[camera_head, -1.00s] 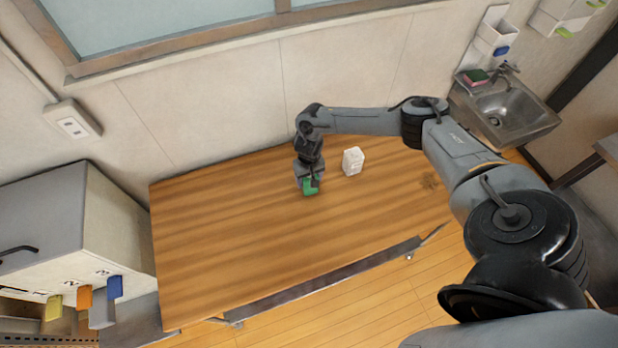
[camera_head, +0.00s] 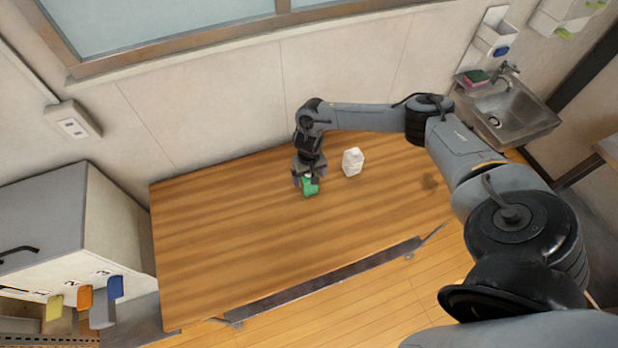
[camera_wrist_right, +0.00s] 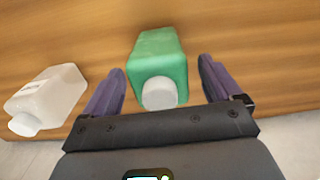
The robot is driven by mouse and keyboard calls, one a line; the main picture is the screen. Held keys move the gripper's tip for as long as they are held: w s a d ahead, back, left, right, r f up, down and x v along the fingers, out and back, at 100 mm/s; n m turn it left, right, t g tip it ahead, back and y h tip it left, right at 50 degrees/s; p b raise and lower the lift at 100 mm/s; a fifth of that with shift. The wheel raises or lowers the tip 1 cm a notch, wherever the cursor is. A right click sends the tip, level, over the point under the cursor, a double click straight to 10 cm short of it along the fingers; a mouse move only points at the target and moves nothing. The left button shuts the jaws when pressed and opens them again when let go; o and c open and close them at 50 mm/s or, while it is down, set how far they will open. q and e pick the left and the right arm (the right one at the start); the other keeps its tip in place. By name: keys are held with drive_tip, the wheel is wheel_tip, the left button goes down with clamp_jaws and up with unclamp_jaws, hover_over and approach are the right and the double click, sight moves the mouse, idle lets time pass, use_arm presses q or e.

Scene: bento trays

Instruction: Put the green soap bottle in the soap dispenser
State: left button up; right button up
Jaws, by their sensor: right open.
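The green soap bottle (camera_head: 311,188) stands on the wooden table, close to the wall side. In the right wrist view the green bottle (camera_wrist_right: 160,50) has a pale round cap and is between the two fingers, with a gap on each side. My right gripper (camera_head: 306,178) is open around it in the head view; its fingers also show in the right wrist view (camera_wrist_right: 162,72). The arm hides part of the bottle from the head. A white wall unit with a blue part (camera_head: 496,38) hangs above the sink; I cannot tell whether it is the soap dispenser. My left gripper is not in view.
A white bottle (camera_head: 352,162) stands just right of the green one and shows in the wrist view (camera_wrist_right: 48,95). The wooden table (camera_head: 230,240) is otherwise clear. A metal sink (camera_head: 515,108) is at the right, with a sponge (camera_head: 476,77) by it. Another white wall unit (camera_head: 562,14) hangs at upper right.

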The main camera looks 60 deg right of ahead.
wheel_tip(320, 180, up, 9)
drive_tip(key=shift+a+r, duration=0.1)
drive_tip(key=shift+r, duration=0.05)
drive_tip(key=w+a+f+n+t+y, duration=0.1)
drive_tip(key=a+f+n+t, duration=0.2)
drive_tip(key=a, duration=0.7)
drive_tip(key=w+a+f+n+y, duration=0.15)
drive_tip(key=a+n, duration=0.35)
drive_tip(key=a, duration=0.6)
drive_tip(key=s+a+r+n+t, duration=0.1)
drive_tip(key=s+a+r+t, duration=0.1)
drive_tip(key=a, duration=0.4)
drive_tip(key=s+a+r+n+t, duration=0.1)
drive_tip(key=s+a+r+t, duration=0.1)
drive_tip(key=a, duration=0.4)
drive_tip(key=shift+s+a+r+n+p, duration=0.15)
drive_tip(key=shift+s+r+n+p, duration=0.15)
drive_tip(key=shift+s+r, duration=0.4)
drive_tip(key=shift+o, duration=0.4)
drive_tip(key=s+d+r+g+h, duration=0.1)
drive_tip(key=s+d, duration=0.3)
drive_tip(key=s, duration=0.3)
drive_tip(key=s+d+m+g+h, duration=0.1)
drive_tip(key=s+d+g, duration=0.1)
drive_tip(key=s+d, duration=0.3)
drive_tip(key=shift+s+d+r, duration=0.15)
drive_tip(key=shift+s+r, duration=0.25)
drive_tip(key=shift+s, duration=0.45)
